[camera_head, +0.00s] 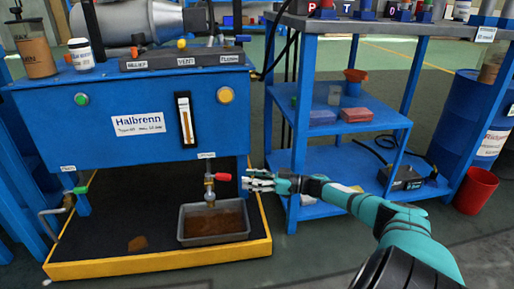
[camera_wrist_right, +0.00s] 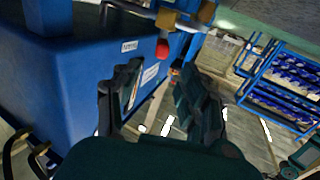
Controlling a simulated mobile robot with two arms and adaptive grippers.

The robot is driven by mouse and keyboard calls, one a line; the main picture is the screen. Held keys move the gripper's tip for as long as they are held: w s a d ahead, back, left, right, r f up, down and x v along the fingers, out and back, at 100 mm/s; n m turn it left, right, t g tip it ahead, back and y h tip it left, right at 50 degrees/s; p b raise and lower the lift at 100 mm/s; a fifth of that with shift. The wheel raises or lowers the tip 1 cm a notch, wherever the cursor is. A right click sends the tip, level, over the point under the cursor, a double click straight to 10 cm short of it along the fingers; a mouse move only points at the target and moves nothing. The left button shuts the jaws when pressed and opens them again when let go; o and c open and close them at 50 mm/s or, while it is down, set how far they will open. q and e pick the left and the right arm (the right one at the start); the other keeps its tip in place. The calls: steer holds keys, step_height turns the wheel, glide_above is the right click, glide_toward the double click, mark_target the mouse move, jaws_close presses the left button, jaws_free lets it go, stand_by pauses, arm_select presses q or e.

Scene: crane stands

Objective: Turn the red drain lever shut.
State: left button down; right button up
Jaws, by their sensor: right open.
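The red drain lever (camera_head: 222,177) sticks out to the right from a brass valve (camera_head: 209,188) under the blue Halbrenn tank (camera_head: 150,115). My right gripper (camera_head: 246,183) is just right of the lever, at nearly its height, with its fingers pointing left. In the right wrist view my right gripper (camera_wrist_right: 157,78) is open and nothing shows held. The red lever end (camera_wrist_right: 162,48) appears there beyond the fingers, near the upper middle. Contact with the lever cannot be made out. My left gripper is not in view.
A grey pan (camera_head: 216,239) with brown contents sits under the valve, inside a yellow-edged dark tray (camera_head: 160,265). A blue shelf unit (camera_head: 345,128) stands to the right, close to my right forearm. A red bucket (camera_head: 476,190) is at the far right.

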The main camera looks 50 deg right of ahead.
steer(key=shift+v, duration=1.05)
steer(key=shift+c, duration=0.2)
